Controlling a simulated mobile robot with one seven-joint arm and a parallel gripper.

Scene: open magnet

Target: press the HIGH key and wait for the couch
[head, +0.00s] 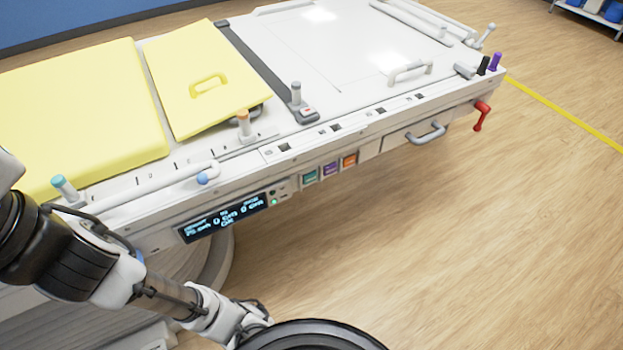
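The couch (300,134) is a long white table with a control strip on its near side. Three square keys sit in that strip: a teal key (310,177), a purple key (330,169) and an orange key (349,161). Their labels are too small to read, so I cannot tell which is HIGH. Left of them a dark display (222,217) shows pale blue text, seemingly "75 cm", "0 cm", "0 cm". A small green light (274,202) glows beside it. My arm reaches in from the left, below the display. My gripper is not visible; nothing of mine touches the keys.
Yellow pads (80,115) lie on the couch's left part, one with a handle and tilted. Coloured knobs and a rail line the near edge. A red lever (482,115) and a grey handle (427,132) stick out at the right. The wooden floor (450,250) is clear in front.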

